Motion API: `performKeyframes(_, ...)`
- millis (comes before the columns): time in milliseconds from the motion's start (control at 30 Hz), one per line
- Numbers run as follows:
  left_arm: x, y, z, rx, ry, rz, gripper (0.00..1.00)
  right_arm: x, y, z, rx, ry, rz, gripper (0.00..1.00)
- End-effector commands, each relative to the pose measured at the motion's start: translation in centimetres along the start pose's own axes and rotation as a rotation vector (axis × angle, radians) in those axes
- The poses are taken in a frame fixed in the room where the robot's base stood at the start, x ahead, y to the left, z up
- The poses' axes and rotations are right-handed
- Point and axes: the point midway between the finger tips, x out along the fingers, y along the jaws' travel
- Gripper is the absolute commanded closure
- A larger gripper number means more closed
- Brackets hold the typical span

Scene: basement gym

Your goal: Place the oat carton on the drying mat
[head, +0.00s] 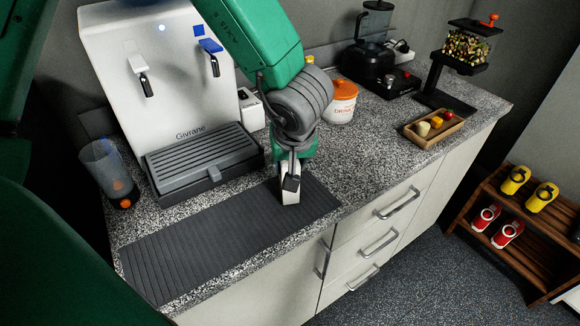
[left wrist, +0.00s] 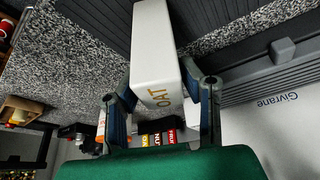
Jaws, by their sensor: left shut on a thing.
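My left gripper (head: 290,183) reaches down over the right part of the dark ribbed drying mat (head: 200,248). It is shut on the white oat carton (head: 290,196), which looks roughly upright over the mat. In the left wrist view the carton (left wrist: 154,55), lettered OAT, sits between both fingers of the left gripper (left wrist: 165,92). The mat (left wrist: 225,18) lies beyond it. The carton's lower end runs out of that view, and I cannot tell whether it touches the mat. My right gripper is not in view.
A white dispenser (head: 155,70) with a drip tray (head: 205,160) stands behind the mat. A clear blender-like cup (head: 107,170) is at left. An orange-lidded jar (head: 341,103), a wooden tray (head: 432,140) and a black machine (head: 375,70) are farther right. The mat's left part is bare.

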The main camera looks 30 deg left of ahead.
Motion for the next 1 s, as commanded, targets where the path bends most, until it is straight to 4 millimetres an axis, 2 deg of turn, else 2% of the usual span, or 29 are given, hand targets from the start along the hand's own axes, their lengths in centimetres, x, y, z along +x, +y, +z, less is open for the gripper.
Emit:
performKeyframes(333,0.3,0.3,0.2,0.002,0.003,-0.001,1.00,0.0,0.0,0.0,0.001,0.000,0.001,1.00)
performKeyframes(367,0.3,0.2,0.2,0.001,0.002,0.000,0.57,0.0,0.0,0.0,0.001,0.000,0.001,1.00)
performKeyframes(400,0.3,0.1,0.1,0.001,0.001,0.001,0.46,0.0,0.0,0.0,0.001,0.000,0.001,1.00)
performKeyframes(767,0.1,0.0,-0.1,-0.001,0.000,0.003,0.46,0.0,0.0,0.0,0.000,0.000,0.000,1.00)
performKeyframes(867,-1.1,0.2,-0.1,-0.001,0.002,0.003,0.46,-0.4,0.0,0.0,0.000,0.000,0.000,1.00)
performKeyframes(1000,-4.1,0.3,-0.1,0.001,0.005,0.003,0.46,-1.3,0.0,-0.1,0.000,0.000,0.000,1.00)
